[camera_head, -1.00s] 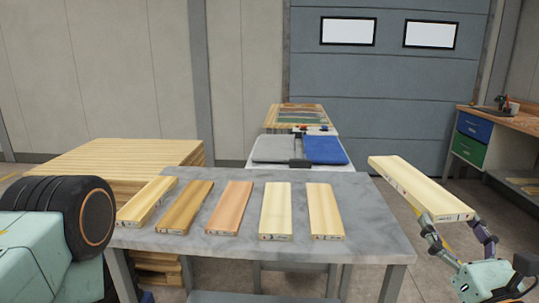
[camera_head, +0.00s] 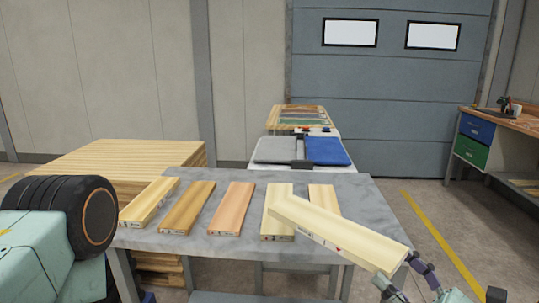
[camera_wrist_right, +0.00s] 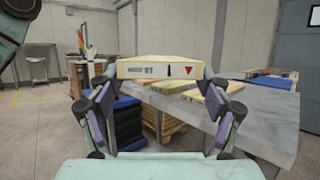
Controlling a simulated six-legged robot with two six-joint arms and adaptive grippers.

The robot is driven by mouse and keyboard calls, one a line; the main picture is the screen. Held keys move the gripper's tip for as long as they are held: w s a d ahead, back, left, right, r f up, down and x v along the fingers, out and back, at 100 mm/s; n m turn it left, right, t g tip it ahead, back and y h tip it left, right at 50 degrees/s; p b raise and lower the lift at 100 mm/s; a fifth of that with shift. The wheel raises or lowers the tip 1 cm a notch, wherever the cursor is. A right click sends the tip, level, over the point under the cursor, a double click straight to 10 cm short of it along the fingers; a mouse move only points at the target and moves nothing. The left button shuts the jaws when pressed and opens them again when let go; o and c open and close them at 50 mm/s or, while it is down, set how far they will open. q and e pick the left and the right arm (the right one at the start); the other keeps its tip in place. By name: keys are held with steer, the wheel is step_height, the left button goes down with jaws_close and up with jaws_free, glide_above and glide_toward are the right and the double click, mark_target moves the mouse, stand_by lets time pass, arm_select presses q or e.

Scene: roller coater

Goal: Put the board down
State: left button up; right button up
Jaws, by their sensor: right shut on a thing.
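The held board (camera_head: 338,235) is pale wood and hangs tilted over the front right part of the grey table (camera_head: 220,257). My right gripper (camera_head: 402,275) is shut on its near right end. In the right wrist view, the board's printed end (camera_wrist_right: 160,69) sits between the two fingers of my right gripper (camera_wrist_right: 155,88). The held board hides part of the rightmost board (camera_head: 324,195) on the table. My left gripper is not in view.
Several boards lie side by side on the table, including a brown one (camera_head: 188,207) and a reddish one (camera_head: 231,208). A stack of planks (camera_head: 125,156) stands behind left. A grey and blue machine (camera_head: 300,151) is behind the table. A workbench (camera_head: 490,135) stands far right.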

steer(key=s+a+f+n+g+y, duration=0.2)
steer(key=s+a+f+g, duration=0.1)
steer(key=f, duration=0.5)
steer(key=shift+s+a+y, duration=0.3)
steer(key=shift+s, duration=0.05)
steer(key=shift+w+f, duration=0.1)
